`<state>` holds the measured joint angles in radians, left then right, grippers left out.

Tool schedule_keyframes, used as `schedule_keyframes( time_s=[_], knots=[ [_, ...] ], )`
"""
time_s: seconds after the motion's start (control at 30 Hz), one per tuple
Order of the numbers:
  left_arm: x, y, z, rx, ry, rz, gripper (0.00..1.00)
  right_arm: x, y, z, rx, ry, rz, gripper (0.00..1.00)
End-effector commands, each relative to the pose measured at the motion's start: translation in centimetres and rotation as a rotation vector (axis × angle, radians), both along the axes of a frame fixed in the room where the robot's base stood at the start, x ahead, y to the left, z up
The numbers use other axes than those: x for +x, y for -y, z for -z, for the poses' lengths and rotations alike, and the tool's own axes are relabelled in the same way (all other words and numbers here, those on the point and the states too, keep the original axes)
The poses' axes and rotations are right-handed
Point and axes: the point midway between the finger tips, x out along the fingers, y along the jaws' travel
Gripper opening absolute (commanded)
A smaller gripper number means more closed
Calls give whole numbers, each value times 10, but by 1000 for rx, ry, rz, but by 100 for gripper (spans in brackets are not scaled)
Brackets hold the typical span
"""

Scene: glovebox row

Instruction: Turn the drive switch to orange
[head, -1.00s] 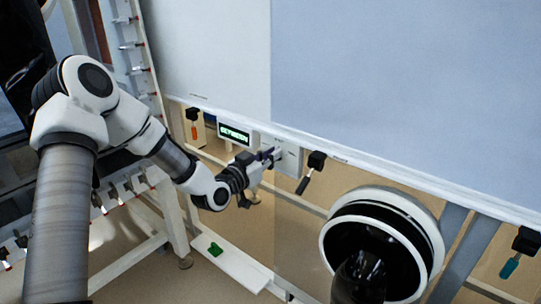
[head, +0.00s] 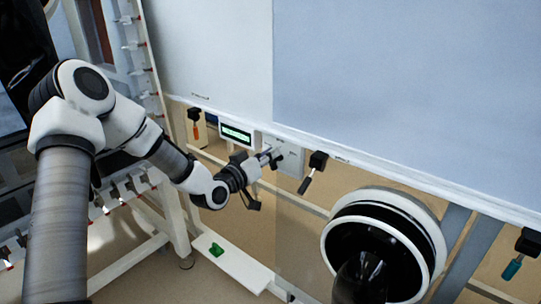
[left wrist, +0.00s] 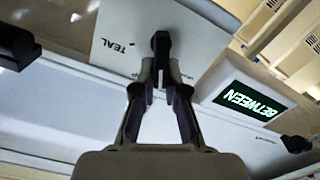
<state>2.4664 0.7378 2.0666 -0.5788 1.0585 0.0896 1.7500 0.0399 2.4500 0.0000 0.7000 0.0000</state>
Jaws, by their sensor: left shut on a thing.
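The drive switch panel is a pale plate (head: 291,156) under the long white ledge, right of the lit display (head: 236,134). In the left wrist view the plate (left wrist: 112,62) carries the word TEAL left of a dark switch handle (left wrist: 160,41). My left gripper (head: 266,158) reaches the plate from the left. In the left wrist view its fingers (left wrist: 160,80) are shut on the handle, covering part of it. No orange label is legible. My right gripper does not show.
A black handle with an orange tip (head: 196,130) hangs left of the display. A black lever (head: 313,168) is close right of the plate, and a teal-tipped handle (head: 513,266) is at far right. A green piece (head: 216,249) lies on the low white shelf (head: 236,266).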

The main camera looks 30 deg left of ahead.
Motion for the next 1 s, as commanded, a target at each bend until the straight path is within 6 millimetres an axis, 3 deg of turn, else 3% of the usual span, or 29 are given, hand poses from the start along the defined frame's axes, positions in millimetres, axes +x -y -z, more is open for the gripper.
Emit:
schedule_keyframes(
  time_s=[0.67, 0.77, 1.0],
  knots=[
    [0, -2, 2, -103, -9, 0, 0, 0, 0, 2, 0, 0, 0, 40],
    [0, -2, 1, -102, -9, 0, 36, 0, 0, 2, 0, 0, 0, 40],
    [0, -2, 1, -102, -8, 0, 38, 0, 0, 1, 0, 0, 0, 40]
  ],
)
